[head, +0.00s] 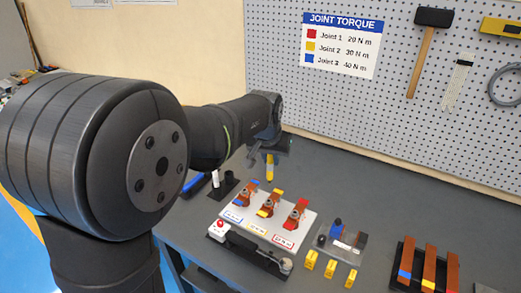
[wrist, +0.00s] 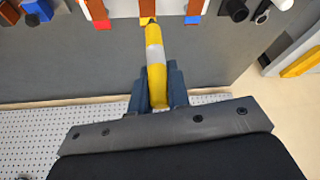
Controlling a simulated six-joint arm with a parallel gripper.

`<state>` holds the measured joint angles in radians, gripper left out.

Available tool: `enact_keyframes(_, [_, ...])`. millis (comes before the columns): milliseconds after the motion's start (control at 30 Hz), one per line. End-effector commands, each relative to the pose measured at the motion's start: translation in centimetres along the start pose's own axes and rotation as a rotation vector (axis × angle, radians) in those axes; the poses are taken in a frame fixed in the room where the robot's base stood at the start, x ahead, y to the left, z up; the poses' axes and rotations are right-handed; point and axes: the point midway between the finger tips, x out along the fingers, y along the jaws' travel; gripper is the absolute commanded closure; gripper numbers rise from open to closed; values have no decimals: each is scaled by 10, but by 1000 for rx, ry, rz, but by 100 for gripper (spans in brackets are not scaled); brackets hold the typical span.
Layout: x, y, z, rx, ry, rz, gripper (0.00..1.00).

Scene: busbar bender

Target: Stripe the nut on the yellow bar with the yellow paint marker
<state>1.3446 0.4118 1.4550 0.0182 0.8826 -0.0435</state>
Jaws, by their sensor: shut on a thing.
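My gripper (head: 269,152) is shut on the yellow paint marker (head: 270,168), which also shows in the wrist view (wrist: 155,58). The marker hangs nearly upright, tip down, above the table at the back of the white fixture plate (head: 303,218). The yellow bar (head: 269,204) is the middle of three copper bars on that plate, with a nut (head: 266,206) on it. In the wrist view, the marker's dark tip appears in front of the bar's yellow end (wrist: 147,20); I cannot tell the gap. The nut is hidden there.
The blue-ended bar (head: 245,194) and red-ended bar (head: 297,213) flank the yellow bar. A black holder (head: 224,186) stands left. A black tool (head: 250,248) lies in front of the plate. Yellow blocks (head: 331,267) and a bar tray (head: 402,276) sit right. Table behind is clear.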

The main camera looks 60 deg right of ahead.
Motion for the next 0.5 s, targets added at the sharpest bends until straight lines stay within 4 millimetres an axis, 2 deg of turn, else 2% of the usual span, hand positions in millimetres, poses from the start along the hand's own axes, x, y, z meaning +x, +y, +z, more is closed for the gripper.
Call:
enact_keyframes(167, [-5,10,12,0,0,1,100])
enact_keyframes(500, [21,10,23,0,-2,0,100])
